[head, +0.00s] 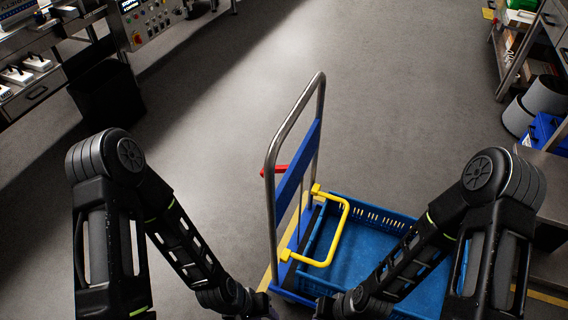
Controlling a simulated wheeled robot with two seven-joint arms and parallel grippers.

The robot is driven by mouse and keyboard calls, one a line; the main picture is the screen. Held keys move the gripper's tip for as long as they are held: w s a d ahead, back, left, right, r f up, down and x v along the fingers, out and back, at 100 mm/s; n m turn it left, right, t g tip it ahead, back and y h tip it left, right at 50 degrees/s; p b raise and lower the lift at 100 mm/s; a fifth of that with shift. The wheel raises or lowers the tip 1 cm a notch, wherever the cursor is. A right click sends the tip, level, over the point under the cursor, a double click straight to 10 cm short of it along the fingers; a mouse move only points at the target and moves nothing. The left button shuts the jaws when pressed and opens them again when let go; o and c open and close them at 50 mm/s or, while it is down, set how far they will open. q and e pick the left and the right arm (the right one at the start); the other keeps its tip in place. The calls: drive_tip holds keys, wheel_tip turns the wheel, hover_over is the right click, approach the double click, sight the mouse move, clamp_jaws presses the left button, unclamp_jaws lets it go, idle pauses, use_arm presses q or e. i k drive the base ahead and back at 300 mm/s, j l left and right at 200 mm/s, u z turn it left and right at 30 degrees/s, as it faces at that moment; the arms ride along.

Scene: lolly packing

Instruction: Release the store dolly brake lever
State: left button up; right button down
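The store dolly stands in front of me with a bent steel push handle (272,170) and a blue panel (297,172). A red lever (274,170) sticks out to the left of the handle, at about the panel's upper part. My two arms reach in from the left and right below the dolly. Both grippers lie at or past the bottom edge, so their fingers do not show. Nothing of mine visibly touches the red lever.
A machine with a control panel (152,22) and a worktop stands at the upper left, with a dark bin (107,95) beside it. Shelves (507,62), grey rolls (545,97) and a blue box (541,131) line the right. The grey floor between is clear.

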sight(279, 169)
drive_tip(key=j+z, duration=0.6)
drive_tip(key=z, duration=0.2)
drive_tip(key=j+z, duration=0.35)
drive_tip(key=k+j, duration=0.1)
drive_tip(key=j, duration=0.3)
drive_tip(key=j+z, duration=0.15)
drive_tip(key=j, duration=0.25)
drive_tip(key=k+j, duration=0.2)
drive_tip(key=j, duration=0.15)
drive_tip(key=k+j+z, duration=0.15)
drive_tip(key=j, duration=0.65)
drive_tip(key=k+j+z, duration=0.1)
drive_tip(key=j, duration=0.25)
drive_tip(key=k+j+z, duration=0.1)
drive_tip(key=k+j, duration=0.15)
drive_tip(key=j, duration=0.1)
